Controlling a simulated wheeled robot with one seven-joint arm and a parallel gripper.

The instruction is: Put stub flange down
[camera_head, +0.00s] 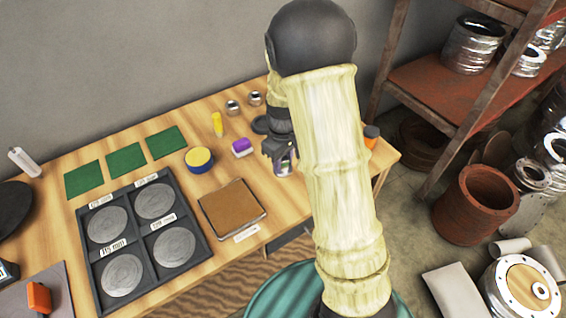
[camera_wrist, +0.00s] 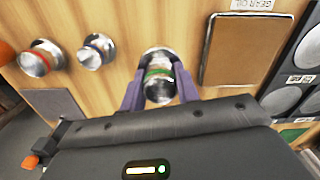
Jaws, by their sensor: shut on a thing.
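My gripper (camera_head: 281,148) is over the wooden table, left of my arm in the head view. In the wrist view its two purple fingers (camera_wrist: 158,92) are closed around a shiny metal stub flange (camera_wrist: 159,75) with a green ring. The flange also shows below the gripper in the head view (camera_head: 283,168), partly hidden by the fingers. It is at or just above the table; I cannot tell whether it touches. Two similar metal flanges stand apart in the wrist view, one with a red ring (camera_wrist: 40,58) and one with a blue ring (camera_wrist: 97,50).
A brown tray (camera_head: 232,208) and a black sorting tray (camera_head: 98,270) with round grey discs lie left of the gripper. A rusty shelf (camera_head: 430,85) stands right.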

